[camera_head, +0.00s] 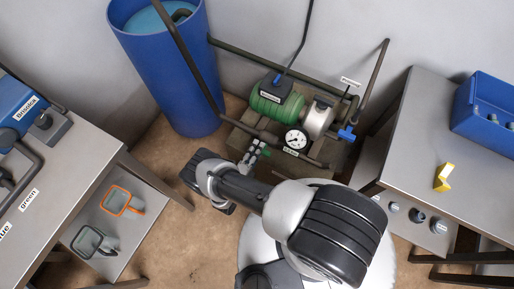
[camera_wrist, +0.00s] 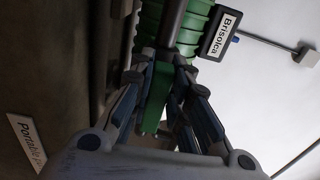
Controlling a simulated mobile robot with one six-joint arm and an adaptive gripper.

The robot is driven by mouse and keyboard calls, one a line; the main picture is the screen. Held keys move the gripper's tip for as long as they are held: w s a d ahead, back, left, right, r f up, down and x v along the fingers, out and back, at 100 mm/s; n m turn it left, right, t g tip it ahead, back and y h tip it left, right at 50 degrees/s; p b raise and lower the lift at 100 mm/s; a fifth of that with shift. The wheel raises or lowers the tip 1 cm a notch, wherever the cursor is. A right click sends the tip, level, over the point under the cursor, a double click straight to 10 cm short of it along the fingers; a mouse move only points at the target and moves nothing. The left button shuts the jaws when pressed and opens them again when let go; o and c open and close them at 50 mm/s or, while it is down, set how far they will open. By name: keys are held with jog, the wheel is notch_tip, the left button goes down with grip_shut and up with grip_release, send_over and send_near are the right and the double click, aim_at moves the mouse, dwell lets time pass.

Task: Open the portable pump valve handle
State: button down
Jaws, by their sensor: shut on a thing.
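In the wrist view, a flat green handle (camera_wrist: 156,98) lies between the two fingers of my gripper (camera_wrist: 165,64). The fingers are shut on it, and it runs down from a dark pipe. In the head view, a small cluster of valves with green parts (camera_head: 264,151) sits on the pipe at the left front of the pump. My wrist is just to its left and below. My fingers are hard to tell apart from the valve parts there. The green pump (camera_head: 277,103) stands on a wooden base behind; its ribbed body also shows in the wrist view (camera_wrist: 149,30).
A pressure gauge (camera_head: 295,139) and a blue valve handle (camera_head: 347,134) are on the pipework to the right. A blue barrel (camera_head: 172,78) stands behind left. Metal tables (camera_head: 90,150) flank both sides. A yellow part (camera_head: 443,177) lies on the right table.

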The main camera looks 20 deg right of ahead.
jog(key=shift+s+f+n, duration=0.1)
jog(key=shift+f+n, duration=0.05)
jog(key=shift+n, duration=0.15)
jog(key=c, duration=1.5)
grip_release()
jog(key=v, duration=1.2)
